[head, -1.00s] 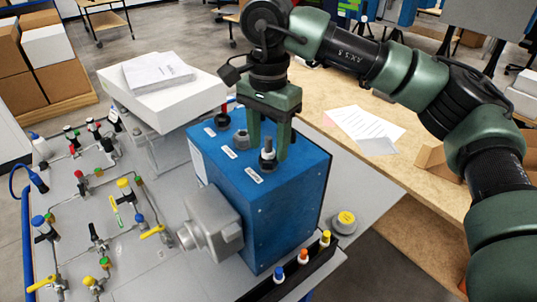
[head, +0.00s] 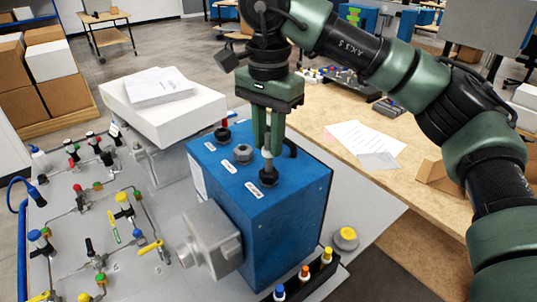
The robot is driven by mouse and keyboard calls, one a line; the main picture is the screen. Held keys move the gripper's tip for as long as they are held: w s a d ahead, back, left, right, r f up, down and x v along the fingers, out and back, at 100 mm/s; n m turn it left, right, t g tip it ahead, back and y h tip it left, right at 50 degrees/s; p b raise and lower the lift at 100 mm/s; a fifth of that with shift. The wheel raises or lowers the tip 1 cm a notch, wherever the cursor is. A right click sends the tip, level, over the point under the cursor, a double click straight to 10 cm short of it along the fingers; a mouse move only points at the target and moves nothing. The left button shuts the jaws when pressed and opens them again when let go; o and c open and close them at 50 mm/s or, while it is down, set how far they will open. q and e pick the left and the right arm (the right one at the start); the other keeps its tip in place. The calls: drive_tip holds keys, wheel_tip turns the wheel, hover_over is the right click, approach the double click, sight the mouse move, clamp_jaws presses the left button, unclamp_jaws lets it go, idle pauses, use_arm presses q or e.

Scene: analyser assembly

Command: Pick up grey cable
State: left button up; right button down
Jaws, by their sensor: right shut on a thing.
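The blue analyser box (head: 262,225) stands at the centre, with a row of black and grey fittings on its top. My right gripper (head: 268,147) points down over the front fitting of that row. Its fingers are shut on the upper end of a slim grey plug (head: 267,161), which I take to be the grey cable. The plug stands upright at the black socket (head: 268,177); I cannot tell whether it is apart from it. The fingers hide its top, and no length of cable shows. My left gripper is not in view.
A black rack (head: 308,283) with blue, orange and yellow capped plugs lies in front of the box. A yellow button (head: 346,235) sits at its right. A white box (head: 160,112) with papers stands behind left. Valves and piping cover the left panel.

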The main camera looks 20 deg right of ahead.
wheel_tip(320, 180, up, 23)
drive_tip(key=p, duration=1)
drive_tip(key=shift+p, duration=0.4)
drive_tip(key=shift+f, duration=0.15)
